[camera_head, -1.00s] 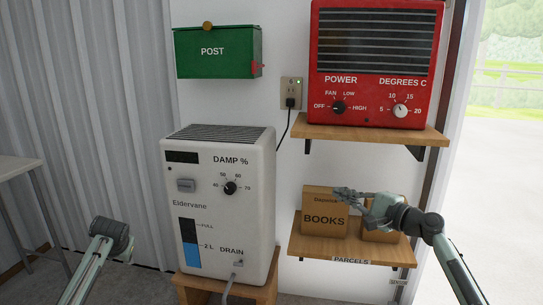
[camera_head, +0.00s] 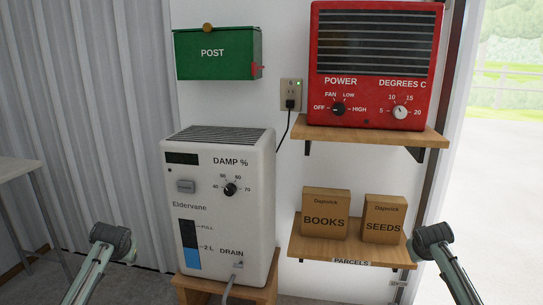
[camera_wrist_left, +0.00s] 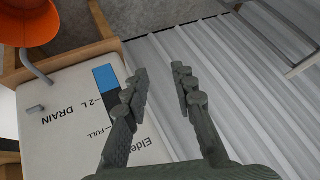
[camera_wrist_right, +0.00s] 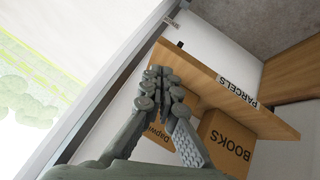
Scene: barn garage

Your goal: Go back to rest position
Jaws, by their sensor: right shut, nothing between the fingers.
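My left gripper (camera_wrist_left: 160,90) is open and empty in the left wrist view, with a clear gap between its fingers. Its fingers show in front of the white dehumidifier (camera_wrist_left: 62,100) and the corrugated wall. My right gripper (camera_wrist_right: 160,75) is shut and empty in the right wrist view, with the parcel shelf (camera_wrist_right: 235,105) beyond it. In the head view both forearms show at the lower left and lower right, and both grippers are out of sight.
The BOOKS box (camera_head: 325,214) and SEEDS box (camera_head: 384,219) stand upright on the parcel shelf (camera_head: 340,249). A red heater (camera_head: 370,60) sits on the shelf above. A green post box (camera_head: 217,53) hangs on the wall. The dehumidifier (camera_head: 215,210) stands between my arms. An orange object (camera_wrist_left: 28,20) shows at the left wrist view's corner.

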